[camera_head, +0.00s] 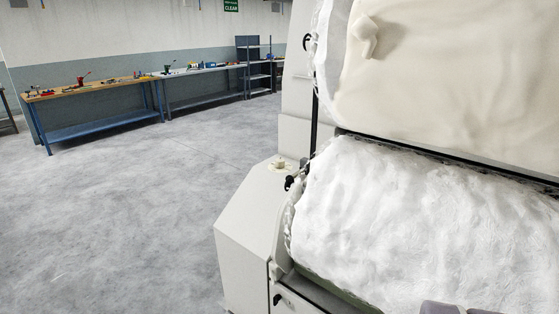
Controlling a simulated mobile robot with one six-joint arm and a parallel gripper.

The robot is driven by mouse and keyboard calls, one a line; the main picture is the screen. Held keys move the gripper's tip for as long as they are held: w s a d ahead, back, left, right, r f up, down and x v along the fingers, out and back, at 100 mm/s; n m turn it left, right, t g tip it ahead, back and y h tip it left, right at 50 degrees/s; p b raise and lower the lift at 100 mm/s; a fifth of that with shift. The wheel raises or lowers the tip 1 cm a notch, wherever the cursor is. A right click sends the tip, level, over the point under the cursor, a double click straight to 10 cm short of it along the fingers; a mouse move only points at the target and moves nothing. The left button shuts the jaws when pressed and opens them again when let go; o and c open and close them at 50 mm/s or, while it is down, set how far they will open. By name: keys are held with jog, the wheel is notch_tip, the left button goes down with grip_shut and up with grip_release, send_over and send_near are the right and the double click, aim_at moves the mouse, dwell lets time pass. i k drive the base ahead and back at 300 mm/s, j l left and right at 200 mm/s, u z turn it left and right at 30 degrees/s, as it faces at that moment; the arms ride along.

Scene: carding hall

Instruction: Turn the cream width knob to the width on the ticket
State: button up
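A small cream knob (279,162) stands on a round base on the sloping top of the pale side housing, left of the white fibre. It is too small to read any pointer or scale around it. I see no ticket in this view. My gripper does not show. A grey-purple piece at the bottom right edge may be part of my arm, but I cannot tell which part.
The carding machine (245,235) fills the right, with a thick white fibre layer (400,215) and a cream cover (450,75) above it. Black handles (289,183) stick out at its edge. The floor (120,220) to the left is clear. Workbenches (100,130) with tools line the far wall.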

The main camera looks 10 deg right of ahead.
aim_at(280, 162)
jog(key=i+j+z, duration=0.15)
jog(key=i+j, duration=0.25)
jog(key=i+j+z, duration=0.15)
jog(key=i+j, duration=0.3)
jog(key=i+j+z, duration=0.15)
jog(key=i+j, duration=0.4)
jog(key=i+j+z, duration=0.15)
jog(key=i+j, duration=0.3)
jog(key=i+j+z, duration=0.15)
jog(key=i+j, duration=0.25)
jog(key=j, duration=0.35)
